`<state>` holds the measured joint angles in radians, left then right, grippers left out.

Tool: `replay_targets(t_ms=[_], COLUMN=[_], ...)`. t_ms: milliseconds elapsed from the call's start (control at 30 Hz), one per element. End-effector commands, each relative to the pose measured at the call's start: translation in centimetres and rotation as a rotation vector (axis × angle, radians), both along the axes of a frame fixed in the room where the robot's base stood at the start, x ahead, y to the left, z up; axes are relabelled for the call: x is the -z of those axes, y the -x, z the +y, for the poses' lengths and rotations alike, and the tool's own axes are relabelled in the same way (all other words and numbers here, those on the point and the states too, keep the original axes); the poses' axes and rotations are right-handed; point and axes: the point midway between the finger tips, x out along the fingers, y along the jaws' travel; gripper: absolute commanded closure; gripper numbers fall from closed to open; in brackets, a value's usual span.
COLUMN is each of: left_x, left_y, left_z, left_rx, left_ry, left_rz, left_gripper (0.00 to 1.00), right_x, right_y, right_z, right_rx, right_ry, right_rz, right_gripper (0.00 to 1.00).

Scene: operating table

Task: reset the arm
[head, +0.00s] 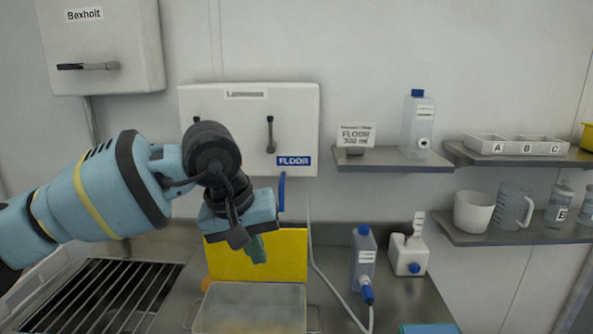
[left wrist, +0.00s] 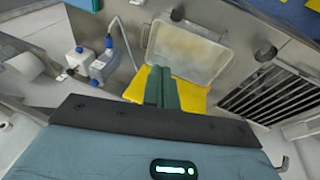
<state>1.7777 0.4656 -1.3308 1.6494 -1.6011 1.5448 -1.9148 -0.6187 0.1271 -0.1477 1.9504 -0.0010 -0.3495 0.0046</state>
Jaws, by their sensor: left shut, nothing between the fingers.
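My left arm comes in from the left in the head view, with its gripper (head: 257,250) hanging in front of the yellow board (head: 290,257) and above the back of the clear tray (head: 293,297). The green fingers are together with nothing between them. In the left wrist view the shut gripper (left wrist: 162,88) points toward the yellow board (left wrist: 192,98) and the tray (left wrist: 185,52).
A drain grate (head: 110,298) lies at the left. A clear bottle (head: 363,258) with a hose and a white bottle (head: 408,252) stand right of the tray. Shelves (head: 395,163) hold a bottle, bins, a cup and jugs. Wall boxes (head: 248,125) hang behind my arm.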

Motion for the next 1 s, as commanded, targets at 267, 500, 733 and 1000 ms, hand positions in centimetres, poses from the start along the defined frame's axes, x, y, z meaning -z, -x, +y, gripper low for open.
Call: replay_targets(t_ms=[267,500,733,1000], left_x=[5.4,6.4,5.4,6.2], left_y=[5.4,10.4,11.9,9.7], left_z=[-7.4,-12.9,-14.7,-12.5], left_rx=[-0.089,-0.293,-0.563,-0.938], left_ry=[0.383,0.761,1.047,1.282], left_rz=[0.373,0.872,1.413,2.108], left_gripper=[1.00,1.00,1.00,1.00], right_x=[-0.3,-0.1,0.0,0.0], right_y=[-0.5,-0.1,-0.1,-0.1], right_z=[0.0,0.0,0.0,0.0], right_rx=[0.000,0.000,0.001,0.001], right_ry=[-0.001,0.000,0.000,0.000], right_rz=[-0.011,-0.002,-0.002,-0.002], right_gripper=[0.64,0.64,0.64,0.64])
